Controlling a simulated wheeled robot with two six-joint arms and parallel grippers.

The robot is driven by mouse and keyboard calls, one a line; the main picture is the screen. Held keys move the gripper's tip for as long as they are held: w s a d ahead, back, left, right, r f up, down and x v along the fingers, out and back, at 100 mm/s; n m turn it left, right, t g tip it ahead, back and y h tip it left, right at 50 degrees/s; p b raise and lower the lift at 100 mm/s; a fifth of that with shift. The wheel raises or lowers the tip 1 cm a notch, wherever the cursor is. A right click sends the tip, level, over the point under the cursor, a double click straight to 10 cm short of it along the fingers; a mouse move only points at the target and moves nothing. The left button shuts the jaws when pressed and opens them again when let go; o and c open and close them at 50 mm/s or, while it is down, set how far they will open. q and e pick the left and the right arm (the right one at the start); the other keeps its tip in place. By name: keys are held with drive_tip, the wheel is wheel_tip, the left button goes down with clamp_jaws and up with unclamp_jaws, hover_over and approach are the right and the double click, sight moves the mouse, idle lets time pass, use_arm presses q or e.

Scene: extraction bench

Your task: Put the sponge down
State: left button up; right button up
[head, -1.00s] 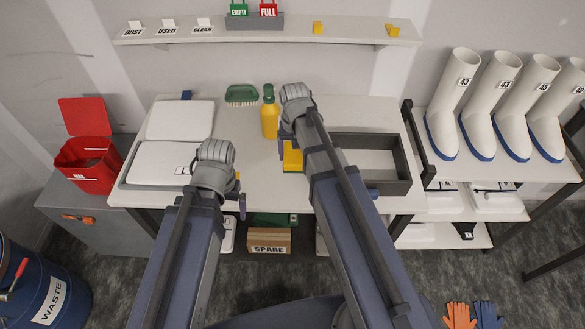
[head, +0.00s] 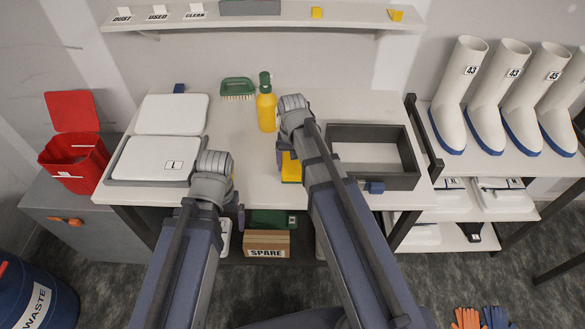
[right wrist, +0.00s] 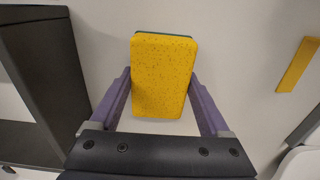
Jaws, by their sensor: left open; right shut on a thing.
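The yellow sponge (head: 291,168) with a green underside is held between the fingers of my right gripper (head: 284,158), over the bench's front part. In the right wrist view the sponge (right wrist: 163,75) sits between the purple fingers of that gripper (right wrist: 164,88), with pale surface around it. I cannot tell whether it touches the bench top. My left gripper (head: 238,207) is open at the bench's front edge, left of the sponge, mostly hidden by its arm.
A grey open tray (head: 412,181) lies right of the sponge. A yellow bottle (head: 266,110) and a green brush (head: 237,87) stand behind it. White lidded containers (head: 150,160) are at the left. Bare bench top (head: 235,135) shows between them.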

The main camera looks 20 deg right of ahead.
sight(292, 163)
drive_tip(key=shift+r, duration=0.1)
drive_tip(key=o, duration=1.2)
drive_tip(key=shift+f, duration=0.2)
drive_tip(key=shift+c, duration=0.2)
drive_tip(key=shift+r, duration=0.15)
wheel_tip(292, 163, up, 12)
drive_tip(key=p, duration=1.2)
wheel_tip(292, 163, down, 12)
drive_tip(key=b, duration=1.2)
drive_tip(key=shift+r, duration=0.2)
